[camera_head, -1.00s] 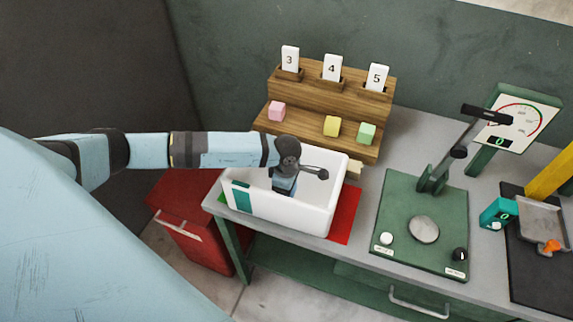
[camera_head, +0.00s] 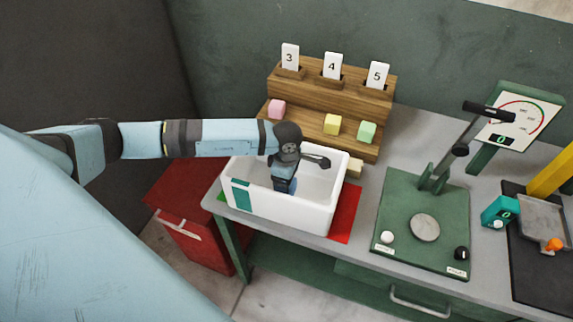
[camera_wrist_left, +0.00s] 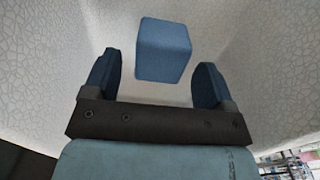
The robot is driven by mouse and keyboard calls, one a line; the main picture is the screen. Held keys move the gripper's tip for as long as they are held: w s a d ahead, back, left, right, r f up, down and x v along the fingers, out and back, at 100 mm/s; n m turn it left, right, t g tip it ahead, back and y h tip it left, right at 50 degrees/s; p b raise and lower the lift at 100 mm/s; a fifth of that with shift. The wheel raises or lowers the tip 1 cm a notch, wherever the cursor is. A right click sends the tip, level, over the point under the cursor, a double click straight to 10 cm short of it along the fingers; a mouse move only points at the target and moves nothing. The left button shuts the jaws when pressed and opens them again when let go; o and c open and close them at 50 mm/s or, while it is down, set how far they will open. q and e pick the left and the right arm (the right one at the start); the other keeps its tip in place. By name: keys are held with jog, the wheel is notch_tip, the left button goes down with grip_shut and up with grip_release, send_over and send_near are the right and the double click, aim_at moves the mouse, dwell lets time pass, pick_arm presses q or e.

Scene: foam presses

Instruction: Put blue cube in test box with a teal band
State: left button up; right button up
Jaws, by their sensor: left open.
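The white test box (camera_head: 290,215) with a teal band (camera_head: 241,196) on its front wall stands on the bench. My left gripper (camera_head: 284,185) reaches down into it from above. In the left wrist view, the blue cube (camera_wrist_left: 163,48) is inside the white box, just beyond the two dark fingers. The left gripper in that view (camera_wrist_left: 160,75) is open, with a gap between each finger and the cube. In the head view the cube is hidden by the gripper and box. My right gripper is not in view.
A wooden stepped stand (camera_head: 330,95) behind the box holds pink (camera_head: 277,109), yellow (camera_head: 332,124) and green (camera_head: 367,131) cubes. A red mat (camera_head: 345,215) shows beside the box. A green lever press (camera_head: 424,226) stands right, with a scale (camera_head: 543,220) beyond.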

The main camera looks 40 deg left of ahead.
pick_arm(q)
notch_tip(320, 180, up, 8)
jog(key=shift+f+b, duration=0.25)
jog(key=shift+b, duration=0.5)
jog(key=shift+r, duration=0.4)
